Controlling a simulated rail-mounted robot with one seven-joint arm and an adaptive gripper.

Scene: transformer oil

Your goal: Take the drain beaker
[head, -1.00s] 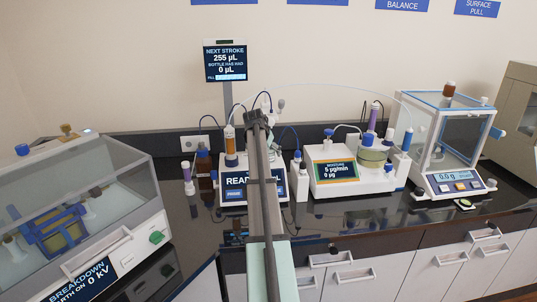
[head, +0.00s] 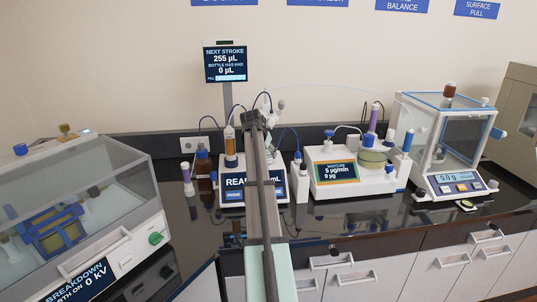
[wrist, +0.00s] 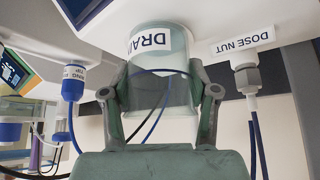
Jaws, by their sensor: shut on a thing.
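The drain beaker (wrist: 178,58) is a clear cup with a white label, partly readable as "DRA", shown upside down in the wrist view. My gripper (wrist: 160,97) is shut on it, with one finger on each side. In the head view, my arm hides the beaker and the gripper, in front of the instrument with the "READ…" display (head: 235,186).
A fitting labelled "DOSE NUT" (wrist: 246,75) hangs beside the beaker, and a blue-and-white fitting (wrist: 74,83) is on the other side. The bench also holds a moisture instrument (head: 338,172), a balance (head: 458,180), a breakdown tester (head: 85,215) and bottles (head: 205,172).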

